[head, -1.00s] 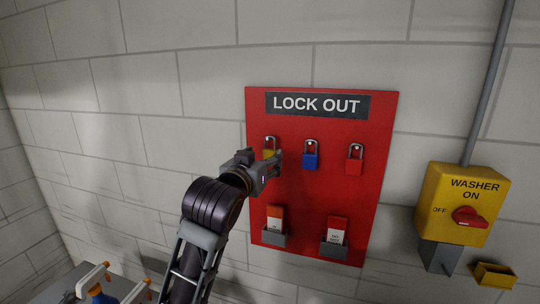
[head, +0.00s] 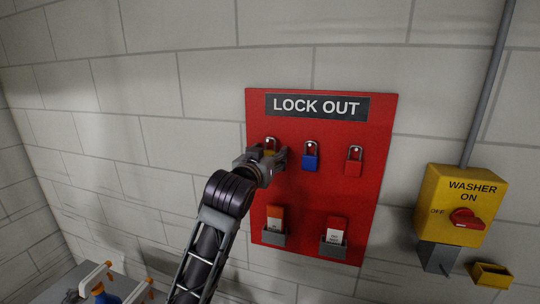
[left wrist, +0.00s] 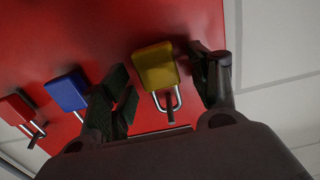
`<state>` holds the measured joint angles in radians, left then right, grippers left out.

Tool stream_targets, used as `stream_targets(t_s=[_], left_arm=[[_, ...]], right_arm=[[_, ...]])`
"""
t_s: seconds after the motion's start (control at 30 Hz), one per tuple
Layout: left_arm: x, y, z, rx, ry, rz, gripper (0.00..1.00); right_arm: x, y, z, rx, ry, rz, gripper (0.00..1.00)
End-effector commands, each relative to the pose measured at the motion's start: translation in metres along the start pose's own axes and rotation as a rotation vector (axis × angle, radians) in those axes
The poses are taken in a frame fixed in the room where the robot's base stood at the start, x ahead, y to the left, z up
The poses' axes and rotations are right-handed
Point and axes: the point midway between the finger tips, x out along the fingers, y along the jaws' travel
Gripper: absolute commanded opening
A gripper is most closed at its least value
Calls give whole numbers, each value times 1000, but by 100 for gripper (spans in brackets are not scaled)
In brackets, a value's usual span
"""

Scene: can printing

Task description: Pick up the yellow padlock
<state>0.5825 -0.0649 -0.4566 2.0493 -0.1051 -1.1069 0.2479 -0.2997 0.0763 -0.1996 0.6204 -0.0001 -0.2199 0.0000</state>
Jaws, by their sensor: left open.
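The yellow padlock (left wrist: 156,66) hangs by its shackle on a peg of the red LOCK OUT board (head: 320,190). In the head view only the top of the yellow padlock (head: 271,148) shows, because my left gripper (head: 268,160) covers the rest. My right gripper is in neither view.
A blue padlock (head: 310,162) and a red padlock (head: 354,167) hang to the right on the same board. Tag holders (head: 273,237) sit below. A yellow washer switch box (head: 463,205) is on the wall at right.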

Motion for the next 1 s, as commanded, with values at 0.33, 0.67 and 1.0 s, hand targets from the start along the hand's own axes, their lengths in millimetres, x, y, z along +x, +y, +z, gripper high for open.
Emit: stream_targets(t_s=[0.33,0.67,1.0], left_arm=[[2,0,0,-1,0,0,61],[2,0,0,0,1,0,40],[1,0,0,0,1,0,10]], right_arm=[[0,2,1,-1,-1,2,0],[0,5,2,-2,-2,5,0],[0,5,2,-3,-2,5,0]])
